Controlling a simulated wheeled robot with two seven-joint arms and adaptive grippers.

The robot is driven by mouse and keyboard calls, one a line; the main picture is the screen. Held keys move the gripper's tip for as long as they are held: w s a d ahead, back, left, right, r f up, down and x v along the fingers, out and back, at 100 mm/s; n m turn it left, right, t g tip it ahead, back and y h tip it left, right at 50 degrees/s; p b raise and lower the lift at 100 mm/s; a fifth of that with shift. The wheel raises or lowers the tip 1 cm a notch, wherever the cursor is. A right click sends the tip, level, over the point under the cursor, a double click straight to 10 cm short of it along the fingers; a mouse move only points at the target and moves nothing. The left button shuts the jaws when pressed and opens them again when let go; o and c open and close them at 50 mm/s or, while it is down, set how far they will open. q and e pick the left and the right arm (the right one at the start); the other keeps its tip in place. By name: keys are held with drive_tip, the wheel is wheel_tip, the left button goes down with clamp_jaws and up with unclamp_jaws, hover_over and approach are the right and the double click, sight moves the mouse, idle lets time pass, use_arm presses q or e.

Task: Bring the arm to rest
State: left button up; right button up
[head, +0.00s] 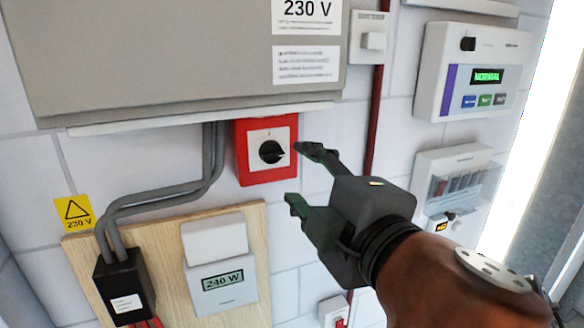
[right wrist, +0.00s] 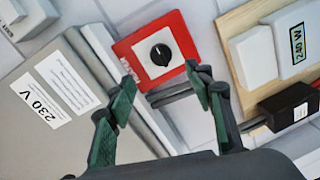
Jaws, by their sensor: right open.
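My right gripper (head: 304,176) is open and empty in the head view. It is in front of the wall, just right of a red switch box (head: 240,153) with a white plate and a black rotary knob (head: 271,152). In the right wrist view the two green-padded fingers (right wrist: 158,98) stand apart. The red switch box (right wrist: 124,50) and its knob (right wrist: 161,55) show beyond them, with nothing between the fingertips. The gripper appears apart from the knob. My left gripper is in neither view.
A grey 230 V cabinet (head: 160,60) overhangs the switch. A wooden board (head: 171,270) carries a 240 W meter (head: 221,280) and a black box (head: 125,286). A panel reading NORMAL (head: 473,72) and a unit with a clear window (head: 455,185) are at right. Grey cables (head: 165,195) run below the cabinet.

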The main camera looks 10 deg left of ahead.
drive_tip(key=shift+s+d, duration=0.3)
drive_tip(key=shift+s, duration=0.05)
